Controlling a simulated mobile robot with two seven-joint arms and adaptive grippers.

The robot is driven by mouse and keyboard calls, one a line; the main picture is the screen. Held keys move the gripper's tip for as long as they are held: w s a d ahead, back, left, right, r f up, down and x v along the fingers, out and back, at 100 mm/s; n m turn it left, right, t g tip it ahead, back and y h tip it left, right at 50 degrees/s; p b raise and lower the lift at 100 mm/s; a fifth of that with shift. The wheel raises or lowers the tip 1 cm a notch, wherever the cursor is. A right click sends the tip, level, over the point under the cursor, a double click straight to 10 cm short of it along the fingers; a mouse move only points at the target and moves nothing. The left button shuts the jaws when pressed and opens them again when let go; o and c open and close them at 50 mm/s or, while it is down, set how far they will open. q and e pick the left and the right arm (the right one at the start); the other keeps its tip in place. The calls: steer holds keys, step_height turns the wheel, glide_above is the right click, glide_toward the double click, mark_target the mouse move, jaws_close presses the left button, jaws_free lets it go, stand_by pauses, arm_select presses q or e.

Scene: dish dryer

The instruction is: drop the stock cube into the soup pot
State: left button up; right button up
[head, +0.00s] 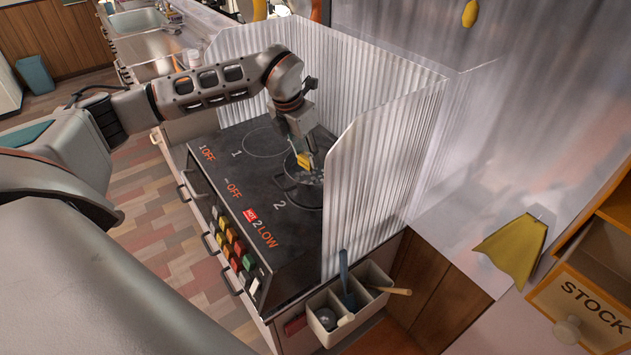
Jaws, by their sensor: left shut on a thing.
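My left gripper (303,150) reaches in from the left over the stove and points down. It is shut on a small yellow piece, the stock cube (306,161). The dark soup pot (290,191) stands on the burner marked 2, with pale bits showing inside it. The cube appears over the far part of the pot's opening; the exact height above it is hard to tell. The gripper and arm hide part of the pot's far rim. My right gripper is not in view.
Tall corrugated metal screens (385,165) wall the stove's back and right side. The black stove top (240,180) has another burner, 1, which is empty. A utensil caddy (370,277) hangs at the front right. A drawer marked STOCK (575,300) is at far right.

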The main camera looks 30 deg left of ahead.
arm_select(q)
steer(key=shift+r, duration=0.1)
steer(key=o, duration=1)
steer(key=v, duration=1.2)
